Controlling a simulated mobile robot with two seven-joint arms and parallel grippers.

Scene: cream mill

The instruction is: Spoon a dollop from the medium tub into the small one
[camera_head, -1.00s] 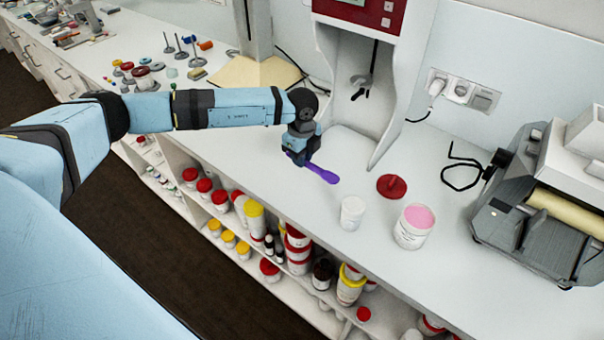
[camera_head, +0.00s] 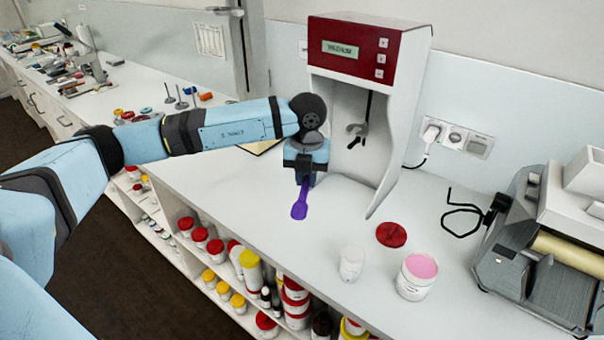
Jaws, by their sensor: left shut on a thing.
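My left gripper (camera_head: 306,172) is shut on a purple spoon (camera_head: 300,204), above the white counter. The spoon hangs down from the jaws, with its broad end lowest. The medium tub (camera_head: 415,276) is white, open and shows pink cream inside; it stands to the right of the spoon and nearer the front. The small tub (camera_head: 351,263) is white and stands just left of the medium tub, between it and the spoon. The spoon is apart from both tubs. Whether the small tub holds anything is too small to tell. My right gripper is out of view.
A red lid (camera_head: 391,234) lies on the counter (camera_head: 250,200) behind the tubs. A red and white mixing machine (camera_head: 398,110) stands right behind my gripper. A grey roller mill (camera_head: 545,240) is at the right. Shelves with several jars (camera_head: 250,270) lie below the counter's front edge.

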